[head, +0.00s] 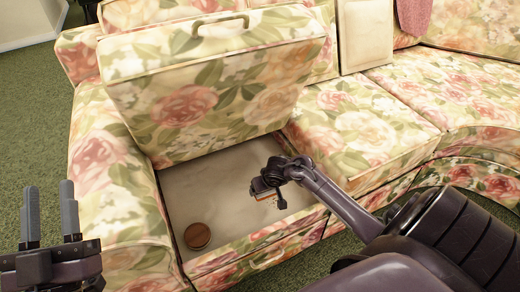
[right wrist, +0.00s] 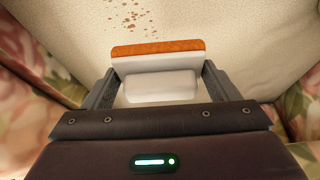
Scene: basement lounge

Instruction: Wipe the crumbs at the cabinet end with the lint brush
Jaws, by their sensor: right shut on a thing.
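The lint brush (right wrist: 158,62) has a white body and an orange strip along its far edge. My right gripper (right wrist: 157,88) is shut on its body, with a finger on each side. In the head view the lint brush (head: 262,196) is small and partly hidden by my right gripper (head: 268,186), over the bare pale deck under the raised seat cushion. Brown crumbs (right wrist: 138,20) lie on the pale fabric just beyond the orange strip. I cannot tell whether the strip touches the fabric. My left gripper (head: 50,190) is empty, its fingers apart, left of the sofa.
The floral seat cushion (head: 215,75) is tilted up behind the deck (head: 215,180). A round brown wooden object (head: 197,236) sits at the deck's front left. The sofa's left arm (head: 105,165) borders it. A pale cabinet-like piece (head: 28,22) stands at the far left on green carpet.

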